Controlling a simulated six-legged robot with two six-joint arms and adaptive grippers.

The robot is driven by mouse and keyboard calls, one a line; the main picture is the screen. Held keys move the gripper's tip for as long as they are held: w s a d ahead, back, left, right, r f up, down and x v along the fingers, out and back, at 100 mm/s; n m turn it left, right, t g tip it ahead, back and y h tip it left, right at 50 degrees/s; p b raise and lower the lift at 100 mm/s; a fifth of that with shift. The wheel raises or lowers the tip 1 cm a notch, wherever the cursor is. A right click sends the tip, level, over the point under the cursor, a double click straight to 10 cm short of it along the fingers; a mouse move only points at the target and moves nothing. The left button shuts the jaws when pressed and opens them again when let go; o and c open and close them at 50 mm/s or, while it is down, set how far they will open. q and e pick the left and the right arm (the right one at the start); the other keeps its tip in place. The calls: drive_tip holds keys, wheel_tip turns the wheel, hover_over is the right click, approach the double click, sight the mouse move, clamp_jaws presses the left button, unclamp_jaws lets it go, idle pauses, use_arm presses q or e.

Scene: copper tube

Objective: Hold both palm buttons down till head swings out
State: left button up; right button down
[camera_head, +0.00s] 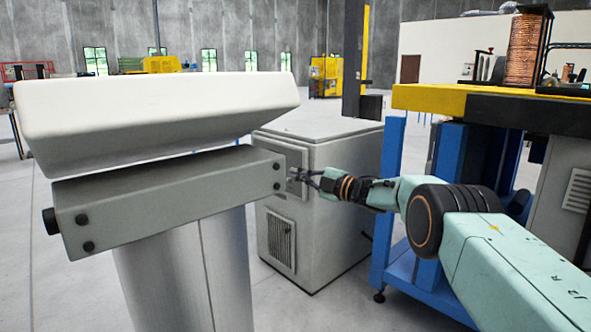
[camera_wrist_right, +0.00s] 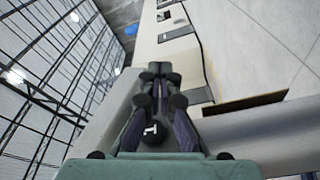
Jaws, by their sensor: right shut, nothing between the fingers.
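A grey control box (camera_head: 165,195) on a round pedestal stands at left under a white slanted hood (camera_head: 160,110). A black palm button (camera_head: 49,221) sticks out of its left end. Any button on its right end is not visible from here. My right gripper (camera_head: 296,176) is beside the box's right end, with its fingertips pointing left at it. I cannot tell whether they touch the box. In the right wrist view the right gripper (camera_wrist_right: 160,72) is shut with its fingers together and nothing between them. My left gripper is in neither view.
A grey cabinet (camera_head: 330,235) stands on the floor behind the box. A machine with a yellow top (camera_head: 480,103) and blue legs is at right, with a copper coil (camera_head: 525,50) on it. Open floor lies left of the pedestal.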

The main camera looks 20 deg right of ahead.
drive_tip(key=s+a+r+n+g+y+p, duration=0.1)
drive_tip(key=s+a+r+n, duration=0.2)
drive_tip(key=a+r+n, duration=0.2)
drive_tip(key=shift+a+n+g+y, duration=0.3)
drive_tip(key=shift+a+n, duration=0.1)
drive_tip(key=shift+a, duration=0.35)
idle(0.4)
